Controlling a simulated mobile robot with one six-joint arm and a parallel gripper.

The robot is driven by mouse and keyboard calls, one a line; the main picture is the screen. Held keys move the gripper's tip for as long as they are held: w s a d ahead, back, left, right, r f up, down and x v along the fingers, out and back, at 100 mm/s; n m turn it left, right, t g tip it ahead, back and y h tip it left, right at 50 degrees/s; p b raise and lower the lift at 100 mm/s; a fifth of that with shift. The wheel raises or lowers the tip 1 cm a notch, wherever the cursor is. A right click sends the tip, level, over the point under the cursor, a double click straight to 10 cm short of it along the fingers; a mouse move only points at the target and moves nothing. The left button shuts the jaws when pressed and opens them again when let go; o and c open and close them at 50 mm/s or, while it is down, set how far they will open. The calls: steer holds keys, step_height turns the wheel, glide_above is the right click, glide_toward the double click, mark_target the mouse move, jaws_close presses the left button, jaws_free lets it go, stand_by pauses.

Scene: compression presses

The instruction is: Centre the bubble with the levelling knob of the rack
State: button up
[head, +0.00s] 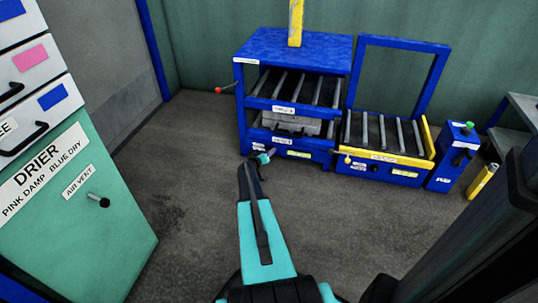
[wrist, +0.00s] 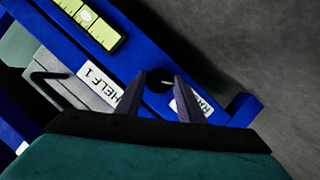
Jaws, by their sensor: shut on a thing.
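The blue rack (head: 297,48) stands at the back centre, with roller shelves. Its level vial (wrist: 98,27), yellow-green, sits at the upper left of the wrist view. A pale bubble (wrist: 87,16) shows in it, near dark marks; I cannot tell whether it is centred. The vial also shows on the rack's lower front in the head view (head: 299,154). The black round levelling knob (wrist: 158,80) has a white line on its face. My gripper (wrist: 157,80) is shut on this knob, one finger on each side. In the head view my gripper (head: 264,158) reaches the rack's lower front.
A roller table with a yellow edge (head: 428,150) adjoins the rack at right, beside a blue control box (head: 455,155) and a yellow block (head: 482,181). A green drier (head: 85,225) stands left. A red-tipped lever (head: 218,90) sticks out left of the rack. Open floor lies between.

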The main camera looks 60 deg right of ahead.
steer(key=shift+w, duration=0.15)
steer(key=o, duration=1.1)
steer(key=shift+c, duration=0.2)
steer(key=shift+a, duration=0.1)
steer(key=p+v, duration=0.4)
steer(key=v, duration=0.9)
steer(key=shift+a+r+p, duration=0.2)
steer(key=shift+a+p, duration=0.1)
steer(key=shift+p, duration=0.1)
